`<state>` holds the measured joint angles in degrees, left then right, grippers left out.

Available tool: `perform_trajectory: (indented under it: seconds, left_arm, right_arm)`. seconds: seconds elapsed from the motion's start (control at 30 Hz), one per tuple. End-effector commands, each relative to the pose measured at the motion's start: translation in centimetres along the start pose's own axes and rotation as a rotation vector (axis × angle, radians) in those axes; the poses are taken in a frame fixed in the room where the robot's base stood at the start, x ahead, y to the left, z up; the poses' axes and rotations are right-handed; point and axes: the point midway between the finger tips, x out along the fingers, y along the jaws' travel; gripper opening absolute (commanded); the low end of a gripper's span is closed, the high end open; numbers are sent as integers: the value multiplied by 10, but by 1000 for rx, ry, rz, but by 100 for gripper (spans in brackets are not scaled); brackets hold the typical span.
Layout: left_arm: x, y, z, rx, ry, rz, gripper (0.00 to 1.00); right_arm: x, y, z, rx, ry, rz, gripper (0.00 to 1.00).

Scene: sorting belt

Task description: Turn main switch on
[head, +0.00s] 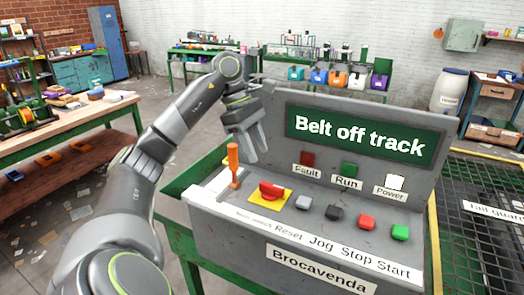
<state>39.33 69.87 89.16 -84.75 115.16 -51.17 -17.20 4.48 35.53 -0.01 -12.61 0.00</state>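My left gripper (259,158) hangs above and behind the knob, fingers pointing down, apart and empty. It does not touch the knob. My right gripper is not in view.
An orange upright lever (233,165) stands just left of the knob. Grey, black, red and green buttons (400,232) run to the right.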

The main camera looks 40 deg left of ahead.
Motion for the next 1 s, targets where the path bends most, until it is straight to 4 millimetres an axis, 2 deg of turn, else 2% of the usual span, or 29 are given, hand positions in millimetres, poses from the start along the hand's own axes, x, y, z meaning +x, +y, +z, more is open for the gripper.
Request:
perform_trajectory:
  seconds: [0.03,0.1,0.4,0.6,1.0]
  left_arm:
    - [-14,0,2,-3,1,1,38]
    - [-26,0,2,-3,1,1,38]
    - [-63,0,1,-1,0,0,38]
    - [-73,0,0,-1,0,1,38]
    - [-73,0,0,-1,0,1,38]
  right_arm:
    - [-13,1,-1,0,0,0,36]
    - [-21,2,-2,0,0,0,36]
    - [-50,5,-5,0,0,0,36]
    - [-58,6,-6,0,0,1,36]
    - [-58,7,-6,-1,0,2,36]
